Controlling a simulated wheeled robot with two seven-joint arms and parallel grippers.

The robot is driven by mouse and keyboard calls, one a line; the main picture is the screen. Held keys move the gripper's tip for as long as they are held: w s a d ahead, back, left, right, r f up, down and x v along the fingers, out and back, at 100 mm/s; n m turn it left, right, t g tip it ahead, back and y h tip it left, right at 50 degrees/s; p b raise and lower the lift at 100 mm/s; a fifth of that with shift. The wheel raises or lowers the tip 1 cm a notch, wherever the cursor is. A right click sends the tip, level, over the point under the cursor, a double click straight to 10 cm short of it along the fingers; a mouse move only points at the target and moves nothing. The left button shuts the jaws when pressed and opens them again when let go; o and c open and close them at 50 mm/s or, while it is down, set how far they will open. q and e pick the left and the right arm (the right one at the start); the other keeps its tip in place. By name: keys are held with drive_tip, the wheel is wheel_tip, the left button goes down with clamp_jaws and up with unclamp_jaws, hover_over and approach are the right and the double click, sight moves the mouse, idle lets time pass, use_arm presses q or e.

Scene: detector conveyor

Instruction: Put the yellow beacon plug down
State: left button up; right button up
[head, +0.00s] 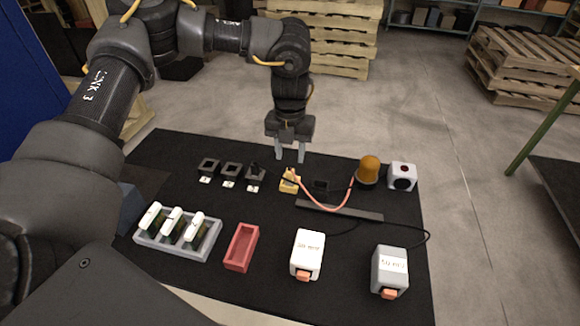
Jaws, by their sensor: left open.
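My left gripper (290,157) points down just above and behind the plug. Its two fingers are apart with nothing between them, and they look clear of the plug. My right gripper does not show.
Several small dark holders (231,170) stand left of the plug. A grey tray (150,241) with white-topped items, a red bin (241,247), a white box (307,253) and a grey box (390,270) stand in front. A white detector box (402,177) is at right.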

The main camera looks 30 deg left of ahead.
sight(290, 170)
use_arm(q)
wheel_tip(290, 170, up, 5)
drive_tip(key=shift+r, duration=0.15)
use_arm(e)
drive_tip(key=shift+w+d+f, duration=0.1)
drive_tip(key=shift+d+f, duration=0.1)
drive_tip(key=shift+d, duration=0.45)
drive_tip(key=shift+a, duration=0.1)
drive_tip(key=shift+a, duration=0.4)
